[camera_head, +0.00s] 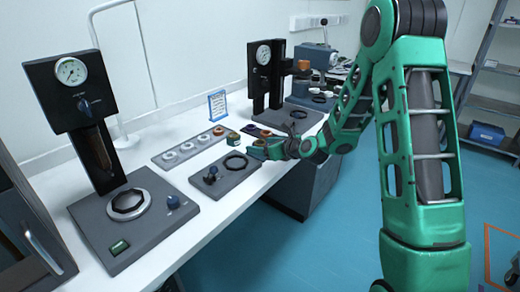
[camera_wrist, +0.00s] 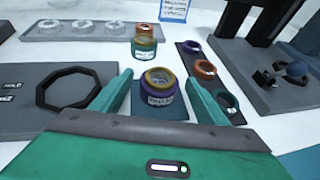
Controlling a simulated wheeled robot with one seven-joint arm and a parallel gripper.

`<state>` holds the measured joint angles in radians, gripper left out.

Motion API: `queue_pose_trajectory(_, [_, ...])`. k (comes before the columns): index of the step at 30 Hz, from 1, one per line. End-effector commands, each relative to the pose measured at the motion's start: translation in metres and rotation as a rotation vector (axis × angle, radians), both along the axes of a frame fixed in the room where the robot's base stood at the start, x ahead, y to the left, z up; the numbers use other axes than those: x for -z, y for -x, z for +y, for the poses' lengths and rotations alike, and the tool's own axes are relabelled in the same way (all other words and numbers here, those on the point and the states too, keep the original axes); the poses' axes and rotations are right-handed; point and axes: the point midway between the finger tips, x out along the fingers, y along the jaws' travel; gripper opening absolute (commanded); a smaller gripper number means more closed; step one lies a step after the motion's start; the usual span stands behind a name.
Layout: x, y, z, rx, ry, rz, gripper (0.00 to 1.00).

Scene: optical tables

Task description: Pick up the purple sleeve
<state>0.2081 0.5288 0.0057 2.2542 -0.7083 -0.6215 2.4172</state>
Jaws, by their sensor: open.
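A purple sleeve (camera_wrist: 158,92) with a pale label and a yellowish ring at its top stands upright on a small dark teal mat (camera_wrist: 150,112) in the wrist view. My gripper (camera_wrist: 160,80) is open, with one green finger on each side of this sleeve. I cannot tell whether either finger touches it. A smaller purple ring (camera_wrist: 190,46) lies at the far end of a dark strip to the right. In the head view my gripper (camera_head: 268,150) is low over the white bench and hides most of the sleeve.
An orange and teal sleeve (camera_wrist: 144,46) stands just behind. The dark strip also holds an orange ring (camera_wrist: 205,69) and a teal ring (camera_wrist: 228,100). A grey plate with a black octagonal ring (camera_wrist: 70,88) is on the left. A gauge stand (camera_head: 264,90) rises behind my gripper.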

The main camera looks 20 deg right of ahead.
Motion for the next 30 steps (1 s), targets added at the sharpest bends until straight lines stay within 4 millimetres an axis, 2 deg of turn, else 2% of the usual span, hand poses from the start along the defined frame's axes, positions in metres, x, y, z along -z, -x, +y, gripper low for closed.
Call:
queue_pose_trajectory(1, [0.0, 0.0, 0.0, 0.0, 0.0, 0.0, 0.68])
queue_pose_trajectory(7, [0.0, 0.0, 0.0, 0.0, 0.0, 0.0, 0.2])
queue_pose_trajectory(20, [-0.006, 0.0, 0.0, 0.0, 0.0, -0.003, 0.18])
queue_pose_trajectory(26, [-0.027, 0.0, 0.0, 0.0, 0.001, -0.006, 0.18])
queue_pose_trajectory(29, [-0.045, 0.0, 0.0, -0.002, 0.001, -0.007, 0.18])
queue_pose_trajectory(30, [-0.05, 0.001, 0.012, -0.007, 0.001, -0.007, 0.18])
